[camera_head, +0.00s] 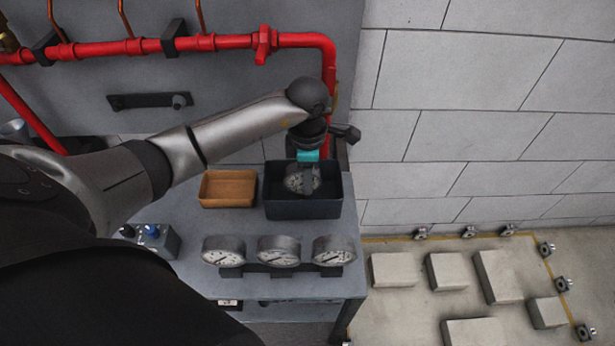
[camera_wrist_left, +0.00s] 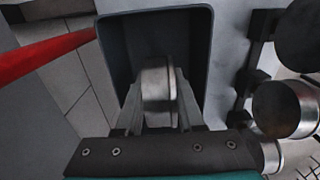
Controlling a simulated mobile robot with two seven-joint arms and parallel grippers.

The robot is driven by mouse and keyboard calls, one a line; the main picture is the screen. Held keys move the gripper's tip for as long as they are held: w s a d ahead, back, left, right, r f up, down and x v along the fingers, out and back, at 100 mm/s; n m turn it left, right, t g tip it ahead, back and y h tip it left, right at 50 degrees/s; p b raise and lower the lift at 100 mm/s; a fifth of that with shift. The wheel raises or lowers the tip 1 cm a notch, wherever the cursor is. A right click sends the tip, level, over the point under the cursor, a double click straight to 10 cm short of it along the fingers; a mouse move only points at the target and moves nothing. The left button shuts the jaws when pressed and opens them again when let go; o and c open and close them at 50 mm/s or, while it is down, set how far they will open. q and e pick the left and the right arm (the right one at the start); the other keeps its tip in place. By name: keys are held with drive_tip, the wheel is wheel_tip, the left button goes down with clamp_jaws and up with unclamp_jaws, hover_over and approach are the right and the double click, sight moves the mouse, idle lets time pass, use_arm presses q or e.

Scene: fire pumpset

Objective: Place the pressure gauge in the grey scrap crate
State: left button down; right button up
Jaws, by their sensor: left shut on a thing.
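The pressure gauge (camera_head: 299,181) is a round metal gauge with a white dial. My left gripper (camera_head: 306,178) is shut on it and holds it over or inside the dark grey crate (camera_head: 303,210) on the bench. In the left wrist view the gauge (camera_wrist_left: 158,90) sits between the two fingers of the left gripper (camera_wrist_left: 159,112), with the walls of the crate (camera_wrist_left: 205,60) around and beyond it. I cannot tell whether the gauge touches the crate floor. My right gripper is not in view.
A brown tray (camera_head: 228,189) stands just left of the crate. A row of three gauges (camera_head: 278,251) on a dark rack stands in front. A red pipe (camera_head: 329,80) runs behind my arm. A small box with a blue knob (camera_head: 152,232) sits at the bench's left.

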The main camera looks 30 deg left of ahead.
use_arm(q)
drive_tip(key=shift+f, duration=0.15)
drive_tip(key=c, duration=0.5)
unclamp_jaws()
drive_tip(key=shift+r, duration=0.4)
wheel_tip(320, 180, up, 12)
drive_tip(key=shift+f+p, duration=0.2)
drive_tip(key=shift+p, duration=0.55)
